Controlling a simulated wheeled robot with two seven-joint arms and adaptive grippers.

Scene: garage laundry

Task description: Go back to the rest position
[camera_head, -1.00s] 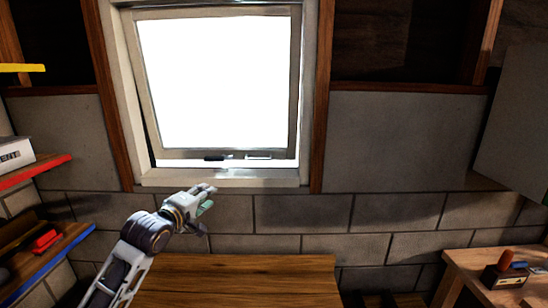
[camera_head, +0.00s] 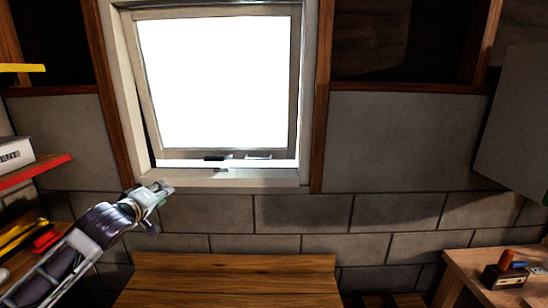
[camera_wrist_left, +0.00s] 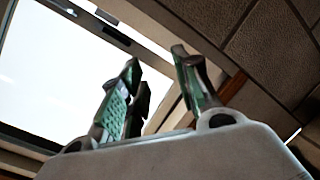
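My left gripper (camera_head: 163,188) is in front of the block wall at the lower left corner of the window frame in the head view. In the left wrist view its green-padded fingers (camera_wrist_left: 160,85) stand apart with nothing between them, so it is open and empty. The window (camera_head: 220,85) is bright, and its sash is tilted out from the frame, with a gap at the bottom edge. A dark latch (camera_head: 214,158) sits on the bottom of the sash. My right gripper is not in view.
A wooden bench (camera_head: 235,280) stands below the window. At the left are shelves with a red-edged board (camera_head: 40,170) and a white digital clock (camera_head: 15,154). At the right, a wooden table (camera_head: 460,262) holds a small box with a red handle (camera_head: 505,262). A grey cabinet (camera_head: 515,125) hangs above.

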